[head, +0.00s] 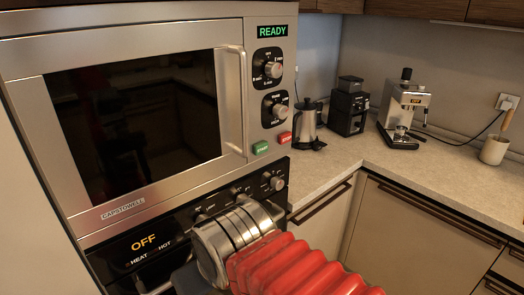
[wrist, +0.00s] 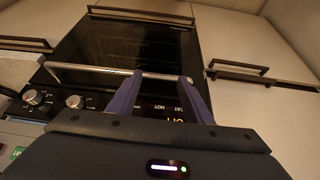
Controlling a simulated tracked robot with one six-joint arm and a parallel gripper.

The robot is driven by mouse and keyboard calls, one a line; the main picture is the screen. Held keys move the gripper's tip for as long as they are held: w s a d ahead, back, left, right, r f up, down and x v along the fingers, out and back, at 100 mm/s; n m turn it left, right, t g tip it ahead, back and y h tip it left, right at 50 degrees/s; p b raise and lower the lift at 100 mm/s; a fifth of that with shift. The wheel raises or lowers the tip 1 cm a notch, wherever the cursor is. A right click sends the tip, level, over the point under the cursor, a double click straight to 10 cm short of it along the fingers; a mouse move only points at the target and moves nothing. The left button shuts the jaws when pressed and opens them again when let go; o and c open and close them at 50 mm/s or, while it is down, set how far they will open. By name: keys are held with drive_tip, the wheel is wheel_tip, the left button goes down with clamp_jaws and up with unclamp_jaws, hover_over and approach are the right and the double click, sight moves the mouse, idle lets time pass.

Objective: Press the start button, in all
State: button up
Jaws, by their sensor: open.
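The green start button (head: 260,147) is on the lower right of the microwave's (head: 130,207) control panel, left of the red stop button (head: 285,137). The microwave door is closed and its display (head: 272,31) reads READY. In the wrist view, a small green button (wrist: 17,153) shows at the lower left edge, apart from the fingers. My gripper (wrist: 162,77) is open and empty, its two purple fingers in front of the oven below the microwave. In the head view my arm hides most of the gripper and part of the oven panel.
The oven (head: 142,242) reads OFF; its bar handle (wrist: 100,70) passes close to my fingertips in the picture. The microwave handle (head: 233,100) stands out left of the controls. A steel jug (head: 307,125), grinder (head: 348,108) and espresso machine (head: 404,110) stand on the counter.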

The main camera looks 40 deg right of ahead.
clamp_jaws()
idle(0.3)
idle(1.2)
